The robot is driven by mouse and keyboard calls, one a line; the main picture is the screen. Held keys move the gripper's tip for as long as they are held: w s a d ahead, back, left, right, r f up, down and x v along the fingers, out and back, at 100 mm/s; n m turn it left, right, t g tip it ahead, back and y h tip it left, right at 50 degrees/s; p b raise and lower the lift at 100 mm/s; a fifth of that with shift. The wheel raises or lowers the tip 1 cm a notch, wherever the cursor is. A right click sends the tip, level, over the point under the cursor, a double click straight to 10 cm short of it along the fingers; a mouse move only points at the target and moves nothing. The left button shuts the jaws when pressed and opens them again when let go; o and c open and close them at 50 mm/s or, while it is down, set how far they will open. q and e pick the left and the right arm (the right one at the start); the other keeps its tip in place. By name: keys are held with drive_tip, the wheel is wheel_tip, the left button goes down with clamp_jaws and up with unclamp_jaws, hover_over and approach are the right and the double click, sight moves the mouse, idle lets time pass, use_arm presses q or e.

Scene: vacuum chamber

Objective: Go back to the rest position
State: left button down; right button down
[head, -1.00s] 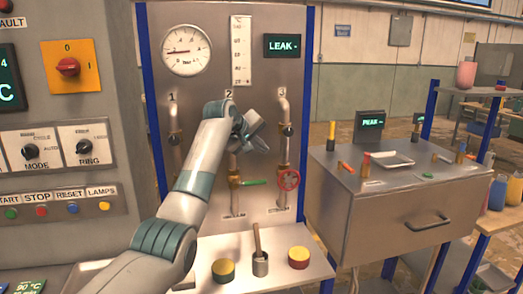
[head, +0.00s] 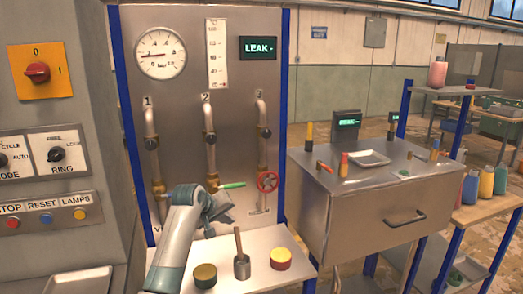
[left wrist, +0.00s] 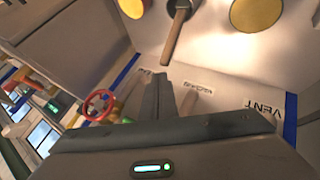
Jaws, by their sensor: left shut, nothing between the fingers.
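My left gripper (head: 222,208) is in the head view in front of the lower part of the pipe panel (head: 180,95), below the green lever (head: 232,186). Its fingers are shut with nothing between them. In the left wrist view the closed fingers (left wrist: 163,95) point over the panel's foot and the white shelf (left wrist: 225,50). The gripper looks clear of the valves, though the exact gap to the panel is hard to judge. My right gripper is not in view.
A red handwheel (head: 267,182) sits right of the lever. A steel cabinet (head: 370,205) stands to the right, a control cabinet (head: 45,130) to the left.

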use_arm(q)
drive_tip(key=s+a+f+m+g+y, duration=0.1)
drive_tip(key=s+a+f+m, duration=0.15)
drive_tip(key=s+f, duration=1.15)
drive_tip(key=s+a+f+m+g+y, duration=0.1)
drive_tip(key=s+a+f, duration=0.3)
drive_tip(key=s+f, duration=0.9)
drive_tip(key=s+a+m+g+y, duration=0.1)
drive_tip(key=s+a+m, duration=0.15)
drive_tip(key=s, duration=1.45)
drive_tip(key=s+a+m+g+y, duration=0.1)
drive_tip(key=s+a+g, duration=0.15)
drive_tip(key=s, duration=1.45)
wheel_tip(320, 180, down, 29)
drive_tip(key=s+b, duration=0.1)
drive_tip(key=b, duration=0.1)
drive_tip(key=s+a+f+g+b, duration=0.1)
drive_tip(key=s+a+f, duration=0.2)
drive_tip(key=s+f, duration=1.5)
drive_tip(key=shift+s+f+g+b, duration=0.25)
drive_tip(key=shift+f+g+b, duration=0.15)
drive_tip(key=shift+f, duration=0.5)
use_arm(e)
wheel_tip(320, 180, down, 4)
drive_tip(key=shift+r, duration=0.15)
